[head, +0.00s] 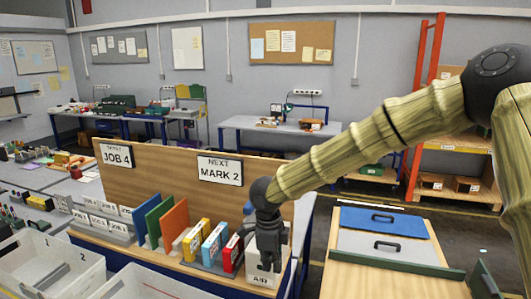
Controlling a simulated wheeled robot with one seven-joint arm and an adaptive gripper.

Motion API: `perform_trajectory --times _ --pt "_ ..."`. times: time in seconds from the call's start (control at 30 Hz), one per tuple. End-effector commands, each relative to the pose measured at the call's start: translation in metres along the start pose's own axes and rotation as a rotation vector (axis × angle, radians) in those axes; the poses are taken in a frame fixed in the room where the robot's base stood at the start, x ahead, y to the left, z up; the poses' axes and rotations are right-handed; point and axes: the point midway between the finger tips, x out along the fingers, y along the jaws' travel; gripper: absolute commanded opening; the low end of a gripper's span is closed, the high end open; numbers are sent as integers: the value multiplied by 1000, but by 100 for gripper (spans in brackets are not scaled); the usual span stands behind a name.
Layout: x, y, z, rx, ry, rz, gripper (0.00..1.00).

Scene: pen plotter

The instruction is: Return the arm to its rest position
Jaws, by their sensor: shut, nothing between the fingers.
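My arm reaches in from the right edge of the head view, over the bench. My gripper (268,262) points down at the arm's end, its fingers shut and empty. It hangs in front of the white block labelled AIR (262,281) and hides part of it. I cannot tell whether the gripper touches the block.
A wooden board with JOB 4 (117,154) and NEXT MARK 2 (219,171) signs stands behind several upright colored panels and boxes, such as the orange panel (174,223). White bins (47,262) stand at lower left. A blue-and-grey-topped cabinet (385,222) stands at right, with open floor behind it.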

Motion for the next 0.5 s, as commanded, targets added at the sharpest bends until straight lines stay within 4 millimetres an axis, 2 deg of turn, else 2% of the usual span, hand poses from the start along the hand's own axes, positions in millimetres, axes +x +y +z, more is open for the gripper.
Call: perform_trajectory --times 0.17,0.33,0.5 --pt "34 1 -15 -62 55 -34 0" --pt "72 2 -39 -139 117 -76 0" --pt "127 7 -72 -275 199 -128 0"
